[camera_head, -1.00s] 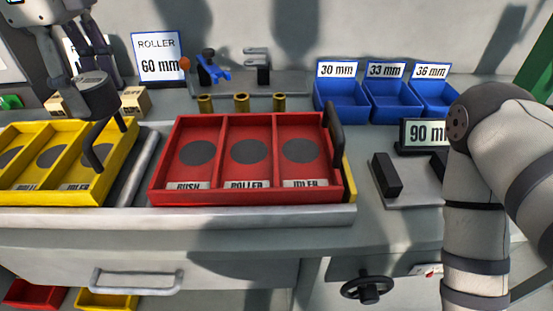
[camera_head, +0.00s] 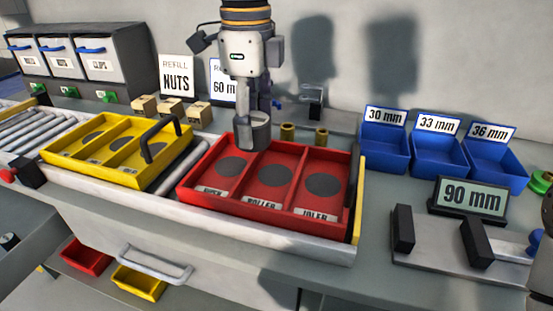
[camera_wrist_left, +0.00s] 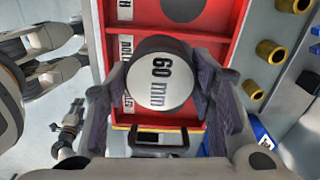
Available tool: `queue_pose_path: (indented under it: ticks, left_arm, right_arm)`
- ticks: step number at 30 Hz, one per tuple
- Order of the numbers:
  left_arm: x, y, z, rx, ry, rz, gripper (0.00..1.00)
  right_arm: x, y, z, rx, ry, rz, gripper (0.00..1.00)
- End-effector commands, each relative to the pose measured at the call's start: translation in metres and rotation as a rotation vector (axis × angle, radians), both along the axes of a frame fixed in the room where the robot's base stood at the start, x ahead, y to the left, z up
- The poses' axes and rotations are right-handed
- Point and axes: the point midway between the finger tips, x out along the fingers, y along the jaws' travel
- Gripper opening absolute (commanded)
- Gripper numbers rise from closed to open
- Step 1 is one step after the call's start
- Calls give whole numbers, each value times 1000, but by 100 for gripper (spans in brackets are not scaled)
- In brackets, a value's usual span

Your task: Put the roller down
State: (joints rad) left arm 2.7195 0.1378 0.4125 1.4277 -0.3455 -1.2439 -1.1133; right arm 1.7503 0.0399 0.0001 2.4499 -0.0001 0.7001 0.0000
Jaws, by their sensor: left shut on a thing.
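My left gripper (camera_head: 254,120) comes down from the top of the head view and is shut on the roller (camera_head: 259,136). The roller is a short grey cylinder; its white end face, marked 60 mm, shows between the fingers in the left wrist view (camera_wrist_left: 160,80). The gripper holds it over the back part of the red tray (camera_head: 357,185). This tray has three compartments labelled BUSH, ROLLER and IDLER, each with a dark round spot and empty where visible. I cannot tell the roller's exact height above the tray.
A yellow tray (camera_head: 185,130) with a black handle stands left on the roller track. Brass bushes (camera_head: 321,137) stand behind the red tray. Blue bins (camera_head: 385,150) and a 90 mm display (camera_head: 470,198) are at the right. Small boxes (camera_head: 143,106) stand at the back.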

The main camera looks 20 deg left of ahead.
Motion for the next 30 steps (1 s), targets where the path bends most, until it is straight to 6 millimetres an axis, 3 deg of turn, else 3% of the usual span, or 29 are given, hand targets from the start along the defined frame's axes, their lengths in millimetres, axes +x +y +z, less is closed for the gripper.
queue_pose_path:
  ticks: [1, 3, 9, 13, 26, 27, 29, 30]
  left_arm:
    - [6, -6, -19, 2, 15, -1, 5]
    - [13, -14, -32, 2, 14, 0, 5]
    - [26, -30, -55, 1, 11, -1, 5]
    - [25, -30, -75, 2, 6, 2, 5]
    - [26, -30, -84, 1, 2, 1, 5]
    - [26, -29, -85, 2, 2, 1, 58]
    - [26, -29, -85, 2, 3, 1, 69]
    - [26, -29, -85, 2, 3, 1, 69]
  right_arm:
    - [-5, 0, -5, 0, 20, 0, 40]
    - [-8, 0, -7, 0, 31, 0, 40]
    - [-13, 0, -11, 0, 47, 0, 40]
    - [-11, 0, -9, 0, 40, 0, 40]
    - [-10, 0, -9, -1, 36, 0, 40]
    - [-10, 0, -9, -1, 37, 0, 40]
    - [-10, 0, -9, -1, 37, 0, 40]
    - [-10, 0, -9, -1, 37, 0, 40]
